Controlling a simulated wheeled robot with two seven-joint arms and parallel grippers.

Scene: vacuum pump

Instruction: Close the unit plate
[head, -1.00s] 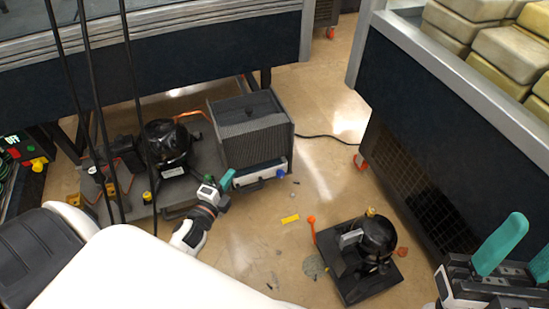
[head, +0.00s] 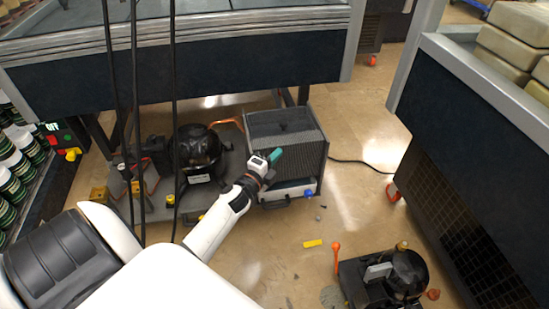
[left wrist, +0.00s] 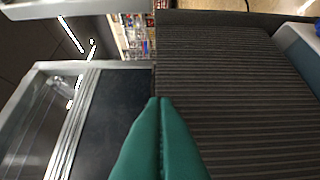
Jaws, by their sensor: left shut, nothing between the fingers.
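The grey unit plate (head: 155,213) sticks out on the floor from under the front display case. It carries a black compressor (head: 198,155) and a dark finned condenser box (head: 285,130) with a light front panel. My left gripper (head: 277,155) is shut and empty, in front of the condenser box. In the left wrist view its green fingertips (left wrist: 160,102) are together, pointing at the ribbed condenser face (left wrist: 235,100). I cannot tell whether they touch it. My right gripper is out of view.
A removed black compressor on a base (head: 385,280) stands on the floor at the lower right. A yellow piece (head: 313,244) and small bits lie nearby. A second case (head: 465,160) bounds the right. Black cables hang at the left.

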